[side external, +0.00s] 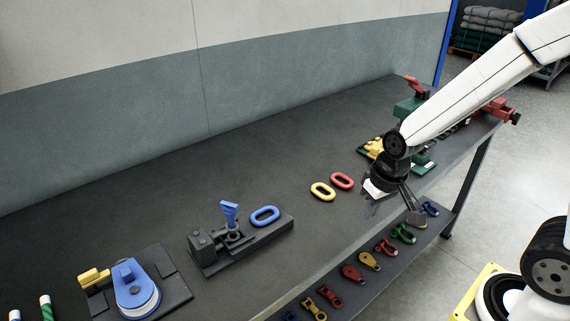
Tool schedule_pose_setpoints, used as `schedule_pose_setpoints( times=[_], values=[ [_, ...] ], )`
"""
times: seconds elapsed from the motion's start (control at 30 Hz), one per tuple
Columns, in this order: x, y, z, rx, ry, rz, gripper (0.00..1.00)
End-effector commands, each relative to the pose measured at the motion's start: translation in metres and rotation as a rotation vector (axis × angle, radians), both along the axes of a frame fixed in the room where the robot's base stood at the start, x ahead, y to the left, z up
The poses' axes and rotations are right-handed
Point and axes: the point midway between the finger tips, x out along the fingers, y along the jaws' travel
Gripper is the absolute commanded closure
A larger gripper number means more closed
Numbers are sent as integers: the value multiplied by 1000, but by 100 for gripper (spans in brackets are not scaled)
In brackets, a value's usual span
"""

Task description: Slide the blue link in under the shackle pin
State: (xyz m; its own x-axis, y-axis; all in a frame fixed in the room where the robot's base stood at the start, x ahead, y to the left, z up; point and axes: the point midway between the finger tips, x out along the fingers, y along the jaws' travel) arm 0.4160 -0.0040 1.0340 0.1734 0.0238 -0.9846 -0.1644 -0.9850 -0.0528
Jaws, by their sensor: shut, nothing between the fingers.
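The blue link (265,216) is an oval ring lying flat on the right part of a dark fixture block (277,230). Just left of it on the same block stands a dark shackle (234,238) with a blue-handled pin (230,212) that points up. The link is beside the shackle; I cannot tell whether they touch. My gripper (414,219) is shut and empty, pointing down near the bench's front edge, well to the right of the link and apart from it.
A yellow link (323,192) and a red link (342,181) lie between the block and my gripper. A blue pulley (136,289) stands at the lower left. Several shackles and small blocks lie along a lower front shelf. A green-and-red vise (410,103) stands at the far right end.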

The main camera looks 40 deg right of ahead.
Motion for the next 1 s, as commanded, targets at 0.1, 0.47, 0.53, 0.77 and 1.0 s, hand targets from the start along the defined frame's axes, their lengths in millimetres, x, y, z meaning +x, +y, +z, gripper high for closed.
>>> schedule_pose_setpoints(
  times=[0.1, 0.47, 0.53, 0.77, 1.0],
  values=[
    [22, -5, -1, 52, 50, -137, 100],
    [96, -18, -10, 266, 246, -600, 100],
    [110, -21, -12, 311, 285, -683, 100],
    [154, -32, -20, 466, 426, -934, 100],
    [194, -47, -27, 631, 583, -1144, 100]
  ],
)
